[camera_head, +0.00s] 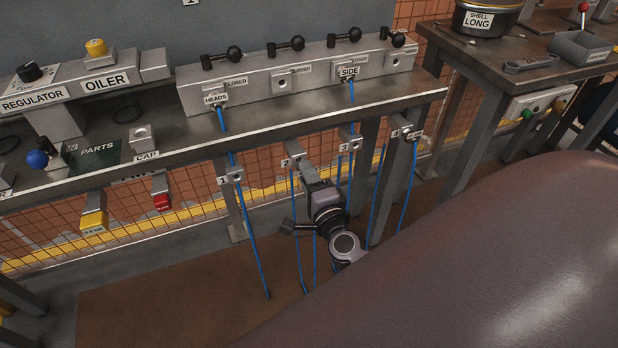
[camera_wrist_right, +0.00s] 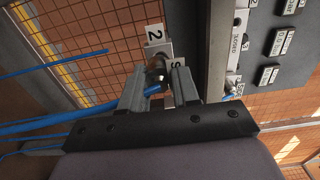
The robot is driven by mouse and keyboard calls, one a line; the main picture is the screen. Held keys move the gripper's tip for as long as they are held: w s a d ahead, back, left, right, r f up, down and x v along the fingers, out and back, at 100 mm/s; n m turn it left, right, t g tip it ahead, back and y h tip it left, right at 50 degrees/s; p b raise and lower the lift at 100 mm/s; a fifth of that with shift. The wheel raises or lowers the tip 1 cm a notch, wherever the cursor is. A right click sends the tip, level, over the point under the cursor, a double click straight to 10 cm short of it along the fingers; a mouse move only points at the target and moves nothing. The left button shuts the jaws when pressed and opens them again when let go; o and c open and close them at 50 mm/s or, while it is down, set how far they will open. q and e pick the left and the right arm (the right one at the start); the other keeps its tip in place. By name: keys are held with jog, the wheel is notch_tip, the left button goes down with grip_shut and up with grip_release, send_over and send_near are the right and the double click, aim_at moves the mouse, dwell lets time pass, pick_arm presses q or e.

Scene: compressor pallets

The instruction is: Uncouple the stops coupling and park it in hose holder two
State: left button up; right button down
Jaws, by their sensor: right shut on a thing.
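My right gripper (camera_head: 310,178) is at hose holder two (camera_head: 292,161), under the bench's front edge. In the right wrist view, my right gripper (camera_wrist_right: 160,74) is shut on a metal coupling (camera_wrist_right: 155,67) with a blue hose (camera_wrist_right: 150,91). A tag beside it shows an S; the rest is hidden by a finger. The coupling is right at hose holder two (camera_wrist_right: 156,46), marked 2. I cannot tell whether it is seated in the holder. On the manifold (camera_head: 258,92), the second port (camera_head: 281,83) is bare. My left gripper is not in view.
The HEADS coupling (camera_head: 216,100) and SIDE coupling (camera_head: 349,74) sit on the manifold with blue hoses. Holder one (camera_head: 230,178) and holder three (camera_head: 350,143) flank mine. Another labelled coupling (camera_head: 414,135) hangs at the far-right holder. A large brown rounded body (camera_head: 480,250) fills the lower right.

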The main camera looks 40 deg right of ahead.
jog(key=shift+x, duration=1.1)
jog(key=c, duration=0.8)
grip_release()
jog(key=shift+o, duration=0.2)
jog(key=shift+s, duration=0.1)
jog(key=v, duration=0.7)
